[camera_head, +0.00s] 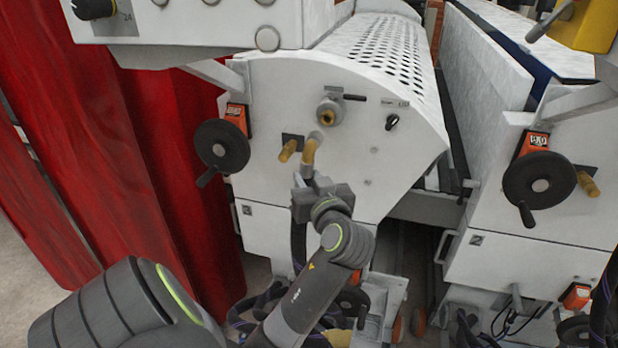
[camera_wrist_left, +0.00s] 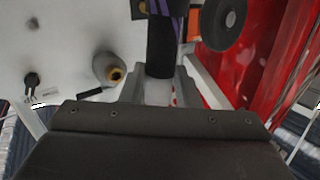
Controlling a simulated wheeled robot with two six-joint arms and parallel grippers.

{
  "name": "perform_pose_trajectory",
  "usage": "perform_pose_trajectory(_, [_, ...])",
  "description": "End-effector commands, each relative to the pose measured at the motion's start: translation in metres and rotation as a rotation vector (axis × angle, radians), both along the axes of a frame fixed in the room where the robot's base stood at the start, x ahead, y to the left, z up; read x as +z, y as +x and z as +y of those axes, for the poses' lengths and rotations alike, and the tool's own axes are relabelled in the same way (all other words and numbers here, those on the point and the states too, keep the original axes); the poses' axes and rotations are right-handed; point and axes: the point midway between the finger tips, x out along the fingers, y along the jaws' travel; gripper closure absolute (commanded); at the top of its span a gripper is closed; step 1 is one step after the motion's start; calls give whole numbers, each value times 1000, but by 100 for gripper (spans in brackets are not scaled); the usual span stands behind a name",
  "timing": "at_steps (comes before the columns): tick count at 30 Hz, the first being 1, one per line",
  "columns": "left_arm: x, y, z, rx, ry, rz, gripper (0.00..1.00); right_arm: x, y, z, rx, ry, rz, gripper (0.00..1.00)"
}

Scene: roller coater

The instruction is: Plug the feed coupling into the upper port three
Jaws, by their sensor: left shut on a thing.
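My left gripper (camera_head: 306,182) is shut in front of the white machine's end panel. A brass bent piece with a grey end, apparently the feed coupling (camera_head: 309,155), stands up from its fingertips. In the left wrist view, the gripper's fingers (camera_wrist_left: 160,90) close around a black cylindrical part (camera_wrist_left: 161,52); the brass part cannot be made out there. A round grey port with a brass opening (camera_head: 327,114) is on the panel above the coupling, and it also shows in the left wrist view (camera_wrist_left: 110,70). The coupling appears apart from this port. Which port is number three cannot be read. My right gripper is out of view.
A brass stub (camera_head: 288,151) sits just left of the coupling. A black handwheel (camera_head: 221,146) sticks out farther left. A small black knob (camera_head: 392,122) is right of the port. Red curtains (camera_head: 150,150) hang at left. A second machine (camera_head: 500,240) stands at right.

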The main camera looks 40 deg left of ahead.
Motion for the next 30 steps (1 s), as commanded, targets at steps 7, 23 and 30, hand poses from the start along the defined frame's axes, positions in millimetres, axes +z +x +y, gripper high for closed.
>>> perform_pose_trajectory(7, [2, 6, 2, -5, 3, -2, 100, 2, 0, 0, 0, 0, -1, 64])
perform_pose_trajectory(23, [2, 47, 25, -5, 3, -2, 100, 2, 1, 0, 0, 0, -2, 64])
perform_pose_trajectory(30, [1, 54, 28, -5, 1, -2, 100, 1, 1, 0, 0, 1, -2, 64])
